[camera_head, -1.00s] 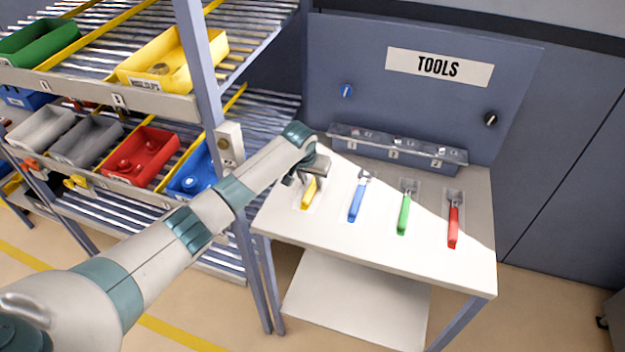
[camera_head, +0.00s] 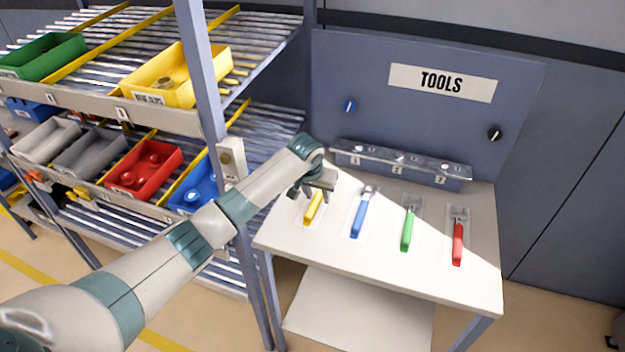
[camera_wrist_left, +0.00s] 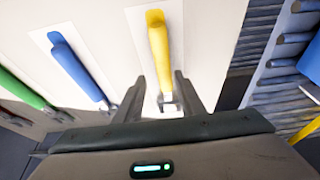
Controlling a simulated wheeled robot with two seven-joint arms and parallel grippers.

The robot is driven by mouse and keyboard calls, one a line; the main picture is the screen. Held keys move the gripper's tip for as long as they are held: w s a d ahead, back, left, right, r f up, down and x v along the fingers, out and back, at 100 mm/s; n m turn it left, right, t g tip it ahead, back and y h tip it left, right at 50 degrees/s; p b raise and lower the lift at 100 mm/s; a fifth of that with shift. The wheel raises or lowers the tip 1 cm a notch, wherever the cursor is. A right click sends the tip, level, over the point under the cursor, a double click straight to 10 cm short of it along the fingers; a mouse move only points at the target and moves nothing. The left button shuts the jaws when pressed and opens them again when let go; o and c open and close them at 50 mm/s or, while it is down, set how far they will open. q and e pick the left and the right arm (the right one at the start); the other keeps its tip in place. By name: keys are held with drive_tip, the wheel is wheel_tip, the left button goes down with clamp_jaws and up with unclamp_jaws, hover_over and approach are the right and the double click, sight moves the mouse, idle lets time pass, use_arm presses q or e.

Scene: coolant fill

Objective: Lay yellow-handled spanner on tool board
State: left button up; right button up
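The yellow-handled spanner (camera_head: 313,208) lies at the left end of the row of spanners on the white top (camera_head: 400,274) below the TOOLS panel. In the left wrist view its yellow handle (camera_wrist_left: 159,47) lies on a pale patch, with its metal head towards my gripper. My left gripper (camera_head: 314,196) is just above it. Its fingers (camera_wrist_left: 160,79) stand apart on either side of the spanner, with visible gaps and no grip on it. The gripper partly hides the spanner's head in the head view. My right gripper is not in view.
Blue (camera_head: 358,218), green (camera_head: 407,232) and red (camera_head: 458,245) spanners lie to the right on pale patches. A metal rack (camera_head: 398,164) stands behind them. A shelf post (camera_head: 203,75) and shelves with bins, including a yellow bin (camera_head: 165,92), are left, close to my arm.

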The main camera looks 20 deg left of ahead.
use_arm(q)
drive_tip(key=b+v, duration=0.2)
drive_tip(key=v, duration=0.8)
drive_tip(key=shift+a+r, duration=0.35)
drive_tip(key=shift+s+f, duration=0.1)
drive_tip(key=shift+s, duration=0.1)
